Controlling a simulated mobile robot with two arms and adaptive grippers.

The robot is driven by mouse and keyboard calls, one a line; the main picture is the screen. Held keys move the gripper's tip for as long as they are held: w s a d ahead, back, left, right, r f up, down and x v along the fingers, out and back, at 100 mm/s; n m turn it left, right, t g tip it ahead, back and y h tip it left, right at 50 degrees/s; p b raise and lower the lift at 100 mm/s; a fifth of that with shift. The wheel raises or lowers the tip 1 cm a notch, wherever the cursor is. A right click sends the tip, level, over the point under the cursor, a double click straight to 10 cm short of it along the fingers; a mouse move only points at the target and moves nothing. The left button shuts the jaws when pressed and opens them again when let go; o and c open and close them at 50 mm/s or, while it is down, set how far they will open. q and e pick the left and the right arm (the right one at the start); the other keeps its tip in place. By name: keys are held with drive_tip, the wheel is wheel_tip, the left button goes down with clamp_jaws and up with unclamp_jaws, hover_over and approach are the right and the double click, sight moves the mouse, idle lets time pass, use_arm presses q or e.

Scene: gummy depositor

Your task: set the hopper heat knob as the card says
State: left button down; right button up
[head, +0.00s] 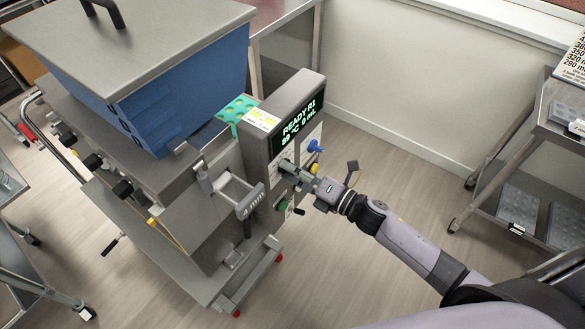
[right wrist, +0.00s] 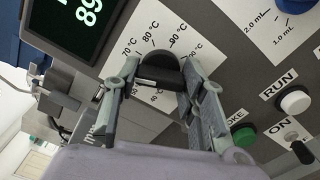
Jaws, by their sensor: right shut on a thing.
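The hopper heat knob (right wrist: 160,68) is black and sits on a white dial plate (right wrist: 150,32) with marks such as 70, 80 and 90 °C. My right gripper (right wrist: 157,82) is shut on the knob, a finger on each side. In the head view my right gripper (head: 289,167) reaches the front of the control box (head: 258,150). The fingers cover part of the scale, and I cannot tell the knob's exact setting. My left gripper is not in view.
The display (head: 298,127) reads READY R1, 89 °C, 0 mL. A blue knob (head: 316,146) with mL marks is nearby. A white RUN button (right wrist: 295,101), a green button (right wrist: 244,136) and an ON switch (right wrist: 291,137) are close to my fingers. A shelf cart (head: 540,140) stands at right.

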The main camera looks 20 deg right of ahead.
drive_tip(key=m+p, duration=0.2)
drive_tip(key=m, duration=0.5)
drive_tip(key=shift+r, duration=0.1)
drive_tip(key=m+p, duration=0.1)
drive_tip(key=m, duration=0.6)
drive_tip(key=shift+m+p, duration=0.3)
drive_tip(key=shift+p, duration=0.05)
drive_tip(key=m, duration=0.3)
drive_tip(key=shift+m, duration=0.3)
drive_tip(key=m, duration=0.3)
drive_tip(key=shift+m+p, duration=0.35)
drive_tip(key=shift+m, duration=0.05)
drive_tip(key=m, duration=0.6)
drive_tip(key=shift+m, duration=0.3)
drive_tip(key=o, duration=1.2)
drive_tip(key=shift+c, duration=0.2)
